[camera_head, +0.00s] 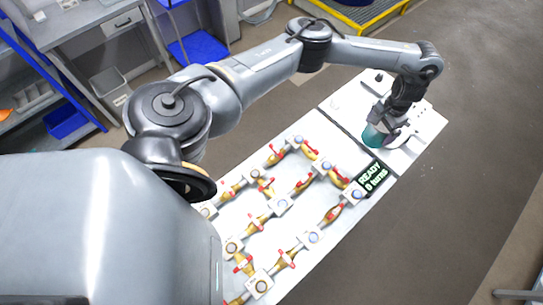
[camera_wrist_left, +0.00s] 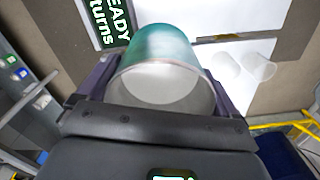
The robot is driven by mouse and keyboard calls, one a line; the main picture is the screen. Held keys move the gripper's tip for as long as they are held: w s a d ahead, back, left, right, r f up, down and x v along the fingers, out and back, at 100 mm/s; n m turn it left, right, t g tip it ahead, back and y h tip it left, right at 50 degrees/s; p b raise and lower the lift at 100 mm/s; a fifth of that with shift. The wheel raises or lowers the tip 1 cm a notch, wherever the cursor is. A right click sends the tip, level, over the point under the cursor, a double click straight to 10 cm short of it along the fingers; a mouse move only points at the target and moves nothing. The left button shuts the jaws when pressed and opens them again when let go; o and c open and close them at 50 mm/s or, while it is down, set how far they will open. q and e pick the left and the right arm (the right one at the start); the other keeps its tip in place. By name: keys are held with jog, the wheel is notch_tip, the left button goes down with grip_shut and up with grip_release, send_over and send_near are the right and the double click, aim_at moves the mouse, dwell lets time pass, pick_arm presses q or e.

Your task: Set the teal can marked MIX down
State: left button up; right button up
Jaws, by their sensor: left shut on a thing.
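The teal can (camera_head: 373,136) is at the far end of the white bench in the head view, held in my left gripper (camera_head: 380,122). In the left wrist view the can (camera_wrist_left: 160,65) fills the space between the fingers, its pale round end facing the camera. The left gripper is shut on its sides. No MIX marking can be read on it. I cannot tell whether the can touches the surface below. My right gripper is not in view.
A black sign reading READY 0 turns (camera_head: 375,179) stands close to the can. Several brass valves with red handles (camera_head: 305,182) cover the nearer white panel (camera_head: 340,228). Pale cup-like shapes (camera_wrist_left: 226,66) lie on the white surface beside the can.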

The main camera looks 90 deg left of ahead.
pick_arm(q)
jog(key=shift+s+f, duration=0.3)
jog(key=shift+f, duration=0.6)
jog(key=shift+s+a+f+b, duration=0.1)
jog(key=shift+s+f+b, duration=0.15)
jog(key=shift+f+b, duration=0.15)
jog(key=shift+s+a+f+b, duration=0.3)
jog(key=shift+s+a+f, duration=0.75)
jog(key=shift+s+f, duration=0.65)
jog(key=shift+s+a+f+b, duration=0.3)
jog(key=shift+s+a+f, duration=0.75)
jog(key=shift+s+f, duration=0.6)
jog(key=shift+s+a+f+b, duration=0.3)
jog(key=shift+s+a+f, duration=0.95)
jog(key=shift+f, duration=0.7)
jog(key=shift+s+d+f, duration=0.15)
jog(key=shift+d+f, duration=0.05)
jog(key=o, duration=1)
jog(key=shift+c, duration=0.2)
jog(key=shift+r, duration=0.1)
